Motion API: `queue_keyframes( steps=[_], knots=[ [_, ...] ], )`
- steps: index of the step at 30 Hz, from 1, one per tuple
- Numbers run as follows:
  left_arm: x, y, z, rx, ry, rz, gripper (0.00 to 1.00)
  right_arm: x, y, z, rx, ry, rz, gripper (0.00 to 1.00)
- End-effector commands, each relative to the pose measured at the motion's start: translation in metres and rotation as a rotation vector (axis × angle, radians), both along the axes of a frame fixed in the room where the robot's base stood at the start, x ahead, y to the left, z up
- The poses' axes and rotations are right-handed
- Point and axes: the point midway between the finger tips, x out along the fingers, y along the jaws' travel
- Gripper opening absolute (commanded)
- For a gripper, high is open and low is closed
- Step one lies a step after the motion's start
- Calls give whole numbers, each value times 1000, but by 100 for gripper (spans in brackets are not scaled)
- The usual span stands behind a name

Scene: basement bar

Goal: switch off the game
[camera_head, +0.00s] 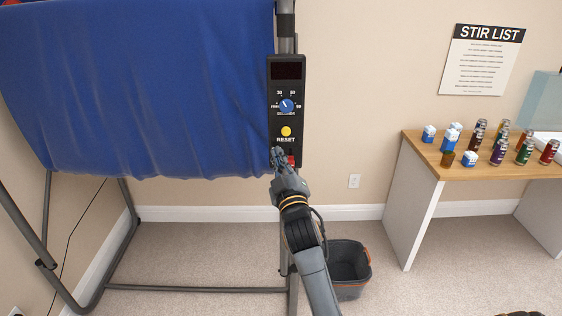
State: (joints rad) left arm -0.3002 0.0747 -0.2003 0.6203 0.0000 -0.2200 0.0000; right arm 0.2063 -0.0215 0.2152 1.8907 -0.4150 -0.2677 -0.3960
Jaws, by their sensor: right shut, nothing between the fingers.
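The game's black control panel (285,118) is fixed upright to a metal post at the right end of a blue cloth. It has a dark display (287,71), a blue dial (286,106) with numbers around it, and a yellow RESET button (286,131). My right gripper (278,156) is shut and empty, at the panel's lower end. A red part (291,160) shows just beside its fingers and is partly hidden by them. I cannot tell whether the fingers touch it. My left gripper is not in view.
A blue cloth (140,90) hangs on a grey tube frame (195,288). A dark bin (348,268) stands on the floor below the panel, beside my right arm. A wooden table (430,152) with several cans and small boxes stands at right. The carpet between is clear.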

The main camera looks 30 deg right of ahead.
Motion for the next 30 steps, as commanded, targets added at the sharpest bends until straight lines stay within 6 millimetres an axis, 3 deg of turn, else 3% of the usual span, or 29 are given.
queue_keyframes(
  steps=[8, 13, 18, 30],
  knots=[
    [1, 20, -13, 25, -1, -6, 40, -56, 20, -16, 1, 1, 2, 0],
    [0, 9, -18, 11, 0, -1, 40, -79, 28, -21, 0, -1, 1, 0],
    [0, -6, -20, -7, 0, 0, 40, -89, 32, -21, -1, -3, 1, 0],
    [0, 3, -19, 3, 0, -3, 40, -90, 32, -21, -1, -3, 1, 0]
  ],
)
